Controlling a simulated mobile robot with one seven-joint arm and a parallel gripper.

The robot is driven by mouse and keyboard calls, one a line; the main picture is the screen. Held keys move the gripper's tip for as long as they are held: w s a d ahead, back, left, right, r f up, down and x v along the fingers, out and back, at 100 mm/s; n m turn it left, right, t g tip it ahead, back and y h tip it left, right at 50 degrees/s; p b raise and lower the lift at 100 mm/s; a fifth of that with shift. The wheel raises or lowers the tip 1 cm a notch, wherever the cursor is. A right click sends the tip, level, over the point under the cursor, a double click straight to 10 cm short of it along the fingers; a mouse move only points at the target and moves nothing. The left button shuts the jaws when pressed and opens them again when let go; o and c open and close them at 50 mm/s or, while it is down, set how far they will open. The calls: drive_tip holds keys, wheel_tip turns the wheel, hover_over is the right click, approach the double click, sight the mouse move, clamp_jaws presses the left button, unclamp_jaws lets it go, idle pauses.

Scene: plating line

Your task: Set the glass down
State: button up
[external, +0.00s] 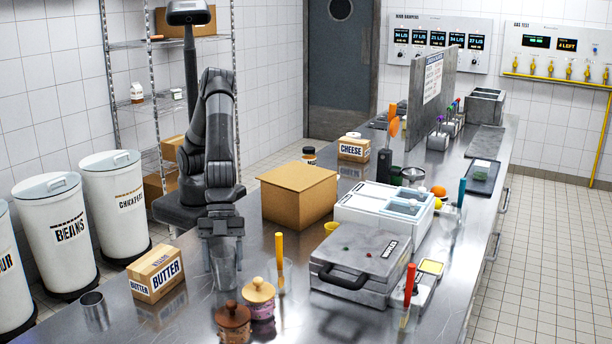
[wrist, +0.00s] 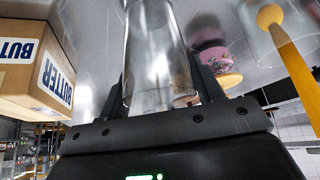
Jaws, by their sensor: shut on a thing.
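My gripper (external: 222,245) points down over the near left part of the steel counter. It is shut on a clear, empty-looking glass (external: 223,272), which stands upright between the fingers. In the wrist view the glass (wrist: 155,60) sits between the two dark fingers of my gripper (wrist: 165,85). The glass's base is close to the counter top (external: 190,318); I cannot tell whether it touches.
A butter box (external: 153,275) stands left of the glass, with a metal cup (external: 94,312) nearer the front. Two lidded jars (external: 258,300) (external: 233,322) and a glass with a yellow-handled tool (external: 279,262) stand to the right. A cardboard box (external: 298,198) is behind.

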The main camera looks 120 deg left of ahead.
drive_tip(key=shift+f, duration=0.2)
drive_tip(key=o, duration=1.1)
